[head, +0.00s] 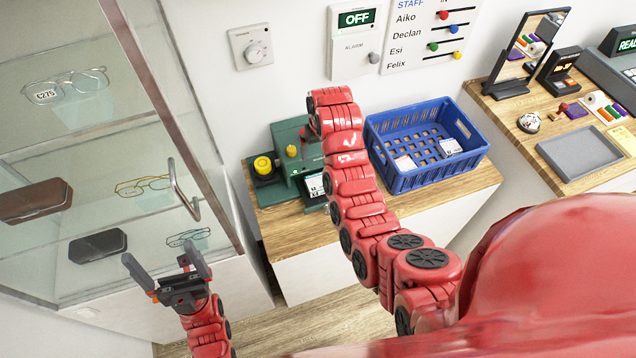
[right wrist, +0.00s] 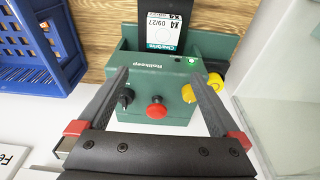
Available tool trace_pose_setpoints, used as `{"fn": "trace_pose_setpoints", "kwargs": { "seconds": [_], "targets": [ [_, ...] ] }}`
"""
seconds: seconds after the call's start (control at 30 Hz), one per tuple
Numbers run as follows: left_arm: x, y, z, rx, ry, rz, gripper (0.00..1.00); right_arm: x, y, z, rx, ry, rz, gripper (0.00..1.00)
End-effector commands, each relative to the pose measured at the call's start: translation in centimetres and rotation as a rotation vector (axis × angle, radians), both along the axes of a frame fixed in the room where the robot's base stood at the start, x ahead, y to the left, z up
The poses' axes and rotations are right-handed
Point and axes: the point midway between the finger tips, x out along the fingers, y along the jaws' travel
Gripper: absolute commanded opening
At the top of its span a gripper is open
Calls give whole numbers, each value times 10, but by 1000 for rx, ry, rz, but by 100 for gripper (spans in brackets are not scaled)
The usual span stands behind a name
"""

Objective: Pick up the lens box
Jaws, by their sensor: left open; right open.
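My right gripper (right wrist: 159,73) is open and empty over the device's knobs and red button, apart from the box. My right arm hides its jaws in the head view. My left gripper (head: 160,256) is open and empty in front of the glass cabinet.
A blue basket (head: 432,180) holding small white-labelled boxes stands right of the device on the wooden counter (head: 440,205). The glass cabinet (head: 130,95) with glasses and cases is at left. A grey tray (head: 578,158) and a mirror (head: 530,45) are at right.

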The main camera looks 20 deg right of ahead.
Motion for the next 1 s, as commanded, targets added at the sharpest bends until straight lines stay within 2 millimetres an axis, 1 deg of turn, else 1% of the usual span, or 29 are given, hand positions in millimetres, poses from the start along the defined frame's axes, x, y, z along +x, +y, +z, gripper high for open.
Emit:
{"fn": "trace_pose_setpoints", "kwargs": {
  "seconds": [0.07,0.17,0.27,0.4,0.63,0.73,0.8,0.9,1.0],
  "targets": [
    [0,0,0,0,0,0,100,-8,0,6,3,48,3,100],
    [0,0,-7,0,0,0,100,-13,0,2,5,76,5,100],
    [0,0,-23,0,0,0,100,-13,0,-14,5,81,5,100],
    [0,0,-52,0,0,0,100,-10,1,-41,5,80,5,100],
    [0,0,-94,0,0,0,100,-6,1,-78,5,80,5,100],
    [0,0,-99,0,0,0,100,-4,1,-97,6,84,4,100],
    [0,0,-85,0,0,0,100,-2,1,-96,6,84,3,100],
    [0,0,-82,0,-1,0,100,-2,1,-107,6,85,4,100],
    [0,0,-81,0,0,0,100,0,1,-112,6,79,4,100]
  ]
}}
